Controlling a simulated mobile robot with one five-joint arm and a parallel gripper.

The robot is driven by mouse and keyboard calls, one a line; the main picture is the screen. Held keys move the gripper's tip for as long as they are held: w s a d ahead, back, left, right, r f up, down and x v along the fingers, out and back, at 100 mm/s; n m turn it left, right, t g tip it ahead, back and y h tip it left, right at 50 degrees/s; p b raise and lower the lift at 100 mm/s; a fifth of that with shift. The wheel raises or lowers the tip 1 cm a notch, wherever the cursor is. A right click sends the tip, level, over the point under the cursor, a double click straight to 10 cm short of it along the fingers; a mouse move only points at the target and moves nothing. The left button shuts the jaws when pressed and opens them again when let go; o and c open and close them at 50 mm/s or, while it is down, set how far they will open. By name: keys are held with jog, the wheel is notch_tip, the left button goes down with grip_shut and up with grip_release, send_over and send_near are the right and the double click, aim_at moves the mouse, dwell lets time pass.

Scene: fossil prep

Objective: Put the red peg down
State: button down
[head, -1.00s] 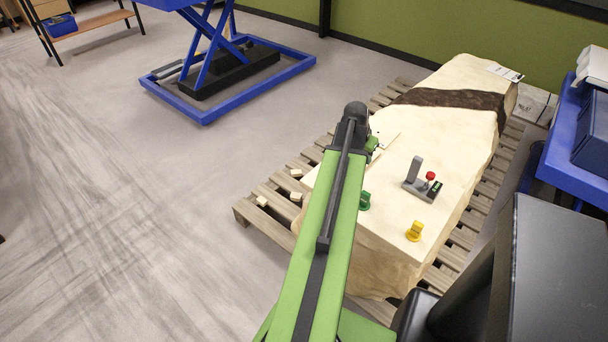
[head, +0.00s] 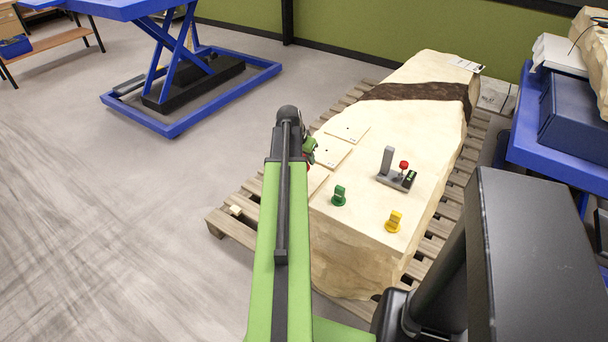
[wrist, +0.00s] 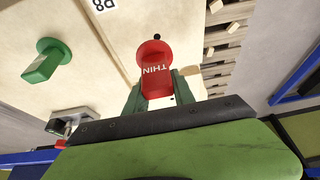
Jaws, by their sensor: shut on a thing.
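The red peg (wrist: 155,66), lettered THIN, is between the green fingers of my gripper (wrist: 160,97) in the wrist view, and the gripper is shut on it. In the head view my gripper (head: 309,150) is at the left edge of the cream block (head: 430,75), by the pale flat plates (head: 347,133); my arm hides most of the peg there. Whether the peg touches a surface I cannot tell. A green peg (head: 339,196) stands on the block and also shows in the wrist view (wrist: 47,62). A yellow peg (head: 394,222) stands near the block's front edge.
A grey device (head: 388,160) with a red knob (head: 404,165) stands on the block's top. The block rests on a wooden pallet (head: 232,226). A blue lift table (head: 165,80) is at the back left. Another blue table (head: 528,147) is at the right.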

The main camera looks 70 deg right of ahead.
jog(key=shift+w+f, duration=0.25)
jog(key=shift+w, duration=0.2)
notch_tip(320, 180, down, 4)
jog(key=b, duration=0.4)
jog(key=shift+f, duration=0.2)
jog(key=shift+r, duration=0.25)
jog(key=shift+f, duration=0.15)
jog(key=c, duration=1.1)
grip_release()
jog(key=shift+o, duration=0.2)
